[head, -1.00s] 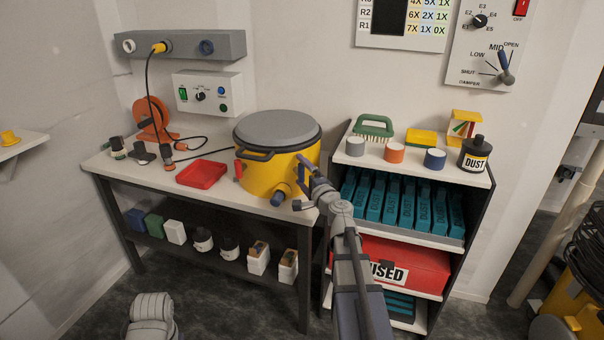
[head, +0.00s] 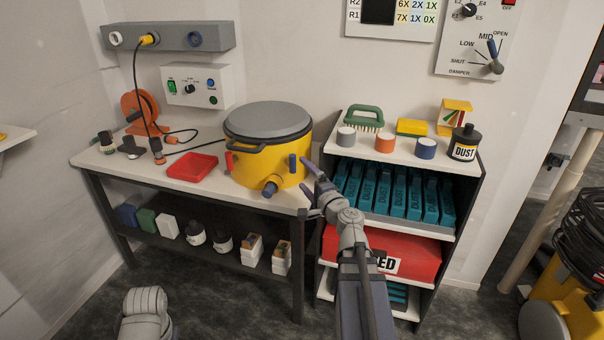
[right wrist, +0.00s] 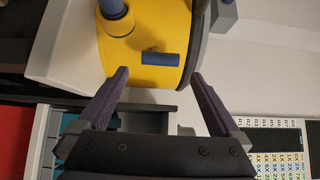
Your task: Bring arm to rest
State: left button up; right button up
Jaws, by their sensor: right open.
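My right gripper (head: 304,187) is open and empty, in front of the right side of the yellow drum (head: 250,163) with the grey lid on the bench. In the right wrist view the open fingers (right wrist: 160,75) point at the yellow drum wall (right wrist: 140,78). A short blue handle (right wrist: 160,59) on that wall lies between the fingertips in the picture, with gaps on both sides. The same blue handle (head: 293,163) stands upright in the head view, apart from the fingers. My left gripper is not in view.
The bench (head: 215,190) also holds a red tray (head: 192,167) and an orange cable reel (head: 139,108). A shelf unit (head: 470,205) with teal boxes, a red box (head: 400,252) and a black dust bottle (head: 464,143) stands right, close to my arm.

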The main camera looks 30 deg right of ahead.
dwell(0.3)
jog(key=w+a+f+n+g+y, duration=0.1)
jog(key=a+f+n+g+y, duration=0.2)
jog(key=a, duration=0.5)
jog(key=w+a+f+n+g+y, duration=0.15)
jog(key=a+n+y, duration=0.3)
jog(key=a, duration=0.45)
jog(key=s+a+f+n+g+y, duration=0.1)
jog(key=s+a+f+n+g, duration=0.3)
jog(key=a, duration=0.4)
jog(key=s+a+f+n+g, duration=0.2)
jog(key=a+f+n, duration=0.1)
jog(key=a+f, duration=0.3)
jog(key=s+a+f+n+g+h, duration=0.3)
jog(key=s+f+n+g+h, duration=0.1)
jog(key=s, duration=0.4)
jog(key=s+a+f+n+g+h, duration=0.3)
jog(key=s+a+n+g+h, duration=0.1)
jog(key=s, duration=0.4)
notch_tip(320, 180, up, 26)
jog(key=p, duration=2.6)
jog(key=shift+d, duration=0.4)
jog(key=shift+s+f, duration=0.1)
jog(key=shift+f, duration=0.05)
